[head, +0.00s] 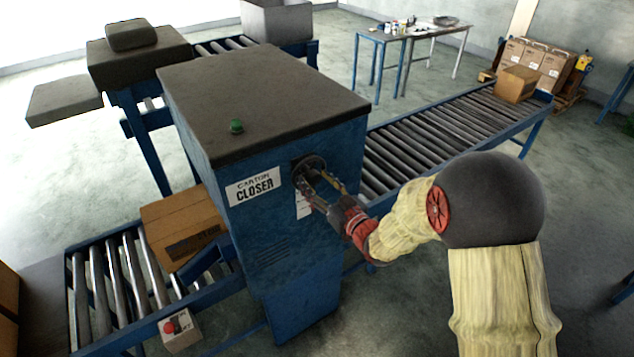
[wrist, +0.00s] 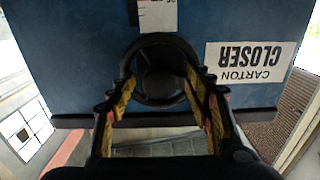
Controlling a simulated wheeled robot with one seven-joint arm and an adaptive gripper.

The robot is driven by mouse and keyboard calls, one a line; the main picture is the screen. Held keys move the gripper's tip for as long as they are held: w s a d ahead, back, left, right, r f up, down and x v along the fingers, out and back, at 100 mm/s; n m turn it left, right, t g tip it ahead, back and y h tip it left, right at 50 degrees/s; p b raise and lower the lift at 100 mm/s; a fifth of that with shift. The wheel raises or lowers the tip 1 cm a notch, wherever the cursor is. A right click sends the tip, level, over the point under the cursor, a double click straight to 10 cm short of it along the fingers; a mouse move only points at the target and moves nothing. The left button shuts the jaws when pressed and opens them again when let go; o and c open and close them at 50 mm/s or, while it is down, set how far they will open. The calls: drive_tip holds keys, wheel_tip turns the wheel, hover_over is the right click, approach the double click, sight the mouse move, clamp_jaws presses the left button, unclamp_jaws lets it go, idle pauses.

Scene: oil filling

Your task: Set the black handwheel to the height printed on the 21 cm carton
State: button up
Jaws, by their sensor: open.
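The black handwheel (head: 308,166) is on the side of the blue carton closer (head: 290,225), just right of its sign. In the wrist view, the handwheel (wrist: 160,58) shows as a dark ring with a dark hub. My gripper (head: 323,187) is open in front of it. In the wrist view, the fingers of my gripper (wrist: 162,80) lie on either side of the wheel and overlap its edges; I cannot tell whether they touch it. A white scale strip (head: 303,204) sits beside the wheel. A brown carton (head: 184,226) lies at the closer's left; its print is unreadable.
Roller conveyors run left (head: 112,285) and right (head: 440,130) of the machine. A red button box (head: 180,331) is at the front left. Another carton (head: 515,84) is on the far right conveyor.

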drive_tip(key=shift+c, duration=0.2)
drive_tip(key=c, duration=1.1)
drive_tip(key=shift+m, duration=0.4)
drive_tip(key=m+b, duration=0.1)
drive_tip(key=m, duration=0.2)
drive_tip(key=shift+m, duration=0.3)
drive_tip(key=m, duration=0.4)
drive_tip(key=shift+a+r+m, duration=0.1)
drive_tip(key=shift+m, duration=0.2)
drive_tip(key=m, duration=0.4)
drive_tip(key=shift+m+p, duration=0.65)
drive_tip(key=shift+m, duration=1.55)
